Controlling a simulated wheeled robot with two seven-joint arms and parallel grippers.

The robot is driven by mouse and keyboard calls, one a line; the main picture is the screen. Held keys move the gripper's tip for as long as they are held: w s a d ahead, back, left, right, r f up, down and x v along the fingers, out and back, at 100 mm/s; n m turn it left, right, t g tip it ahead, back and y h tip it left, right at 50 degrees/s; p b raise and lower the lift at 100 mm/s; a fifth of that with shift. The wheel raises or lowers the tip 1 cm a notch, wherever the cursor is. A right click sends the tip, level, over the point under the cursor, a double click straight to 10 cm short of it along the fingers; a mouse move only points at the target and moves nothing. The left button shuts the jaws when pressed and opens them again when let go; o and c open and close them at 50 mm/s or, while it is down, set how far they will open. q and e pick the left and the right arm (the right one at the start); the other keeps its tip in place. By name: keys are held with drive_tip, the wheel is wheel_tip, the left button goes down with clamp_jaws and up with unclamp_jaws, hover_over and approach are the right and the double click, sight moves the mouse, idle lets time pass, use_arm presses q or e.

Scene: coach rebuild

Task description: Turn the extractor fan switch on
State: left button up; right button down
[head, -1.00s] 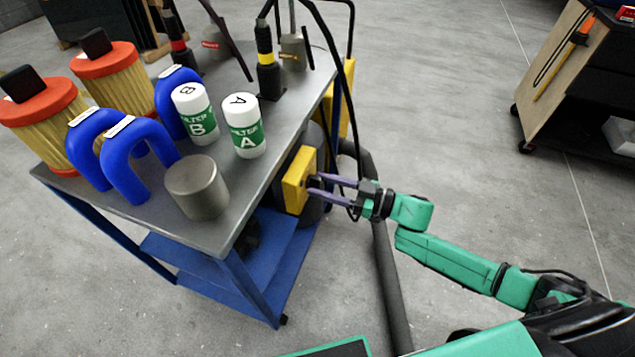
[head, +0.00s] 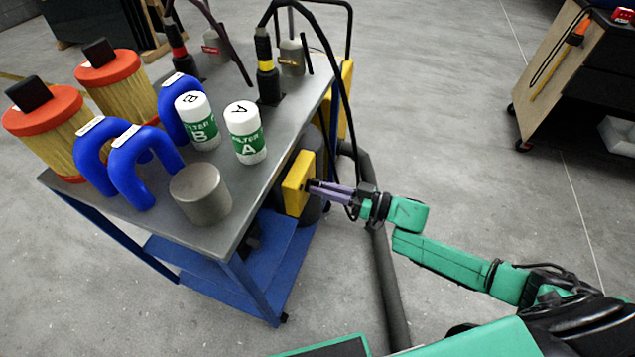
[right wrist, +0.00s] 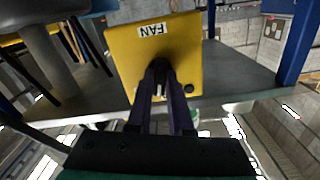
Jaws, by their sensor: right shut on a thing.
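The extractor fan switch is a yellow box (head: 299,182) on the side of the cart. In the right wrist view the box (right wrist: 187,55) carries a FAN label, seen upside down. My right gripper (head: 317,188) reaches it from the right, with its purple fingers closed together at the box's face. In the right wrist view the fingers (right wrist: 161,75) are shut on the dark switch knob, which they mostly hide. The knob's exact angle cannot be told. My left gripper is not in view.
The grey-topped blue cart (head: 250,215) holds a metal cylinder (head: 200,193), white filter bottles (head: 245,132), blue hoses (head: 143,165) and orange-capped filters (head: 45,120). A dark hose (head: 385,275) runs down beside my right arm.

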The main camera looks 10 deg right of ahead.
drive_tip(key=m+p, duration=0.1)
drive_tip(key=m, duration=0.1)
drive_tip(key=shift+m, duration=0.4)
drive_tip(key=m+p, duration=0.2)
drive_tip(key=m, duration=0.4)
drive_tip(key=c, duration=0.6)
unclamp_jaws()
drive_tip(key=shift+c, duration=0.2)
